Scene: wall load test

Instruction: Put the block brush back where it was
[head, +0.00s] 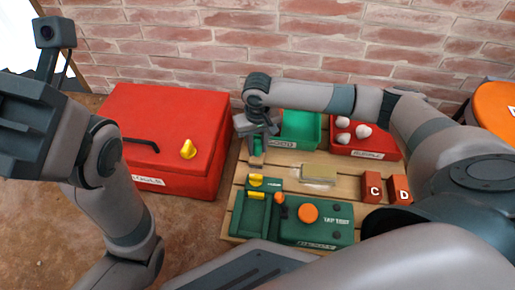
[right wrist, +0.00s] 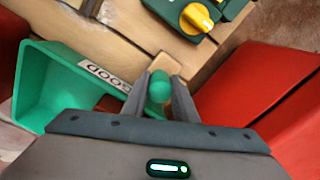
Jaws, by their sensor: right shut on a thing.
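The block brush (right wrist: 159,86) has a round green handle and a tan block end in the right wrist view. My right gripper (head: 258,138) is shut on the green handle, with one finger on each side. In the head view the brush (head: 256,158) hangs under this gripper at the left edge of the wooden pallet, left of the green bin; whether it touches the wood I cannot tell. My left gripper's dark body (head: 30,130) shows at the left edge; its fingertips are not visible.
The green bin (head: 300,130), labelled GOOD in the right wrist view, stands beside a red bin (head: 365,140) with several white balls. A green test fixture (head: 318,225), a light plate (head: 318,174) and red blocks C (head: 374,190) and D (head: 400,190) lie nearer. A red case (head: 165,140) stands left.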

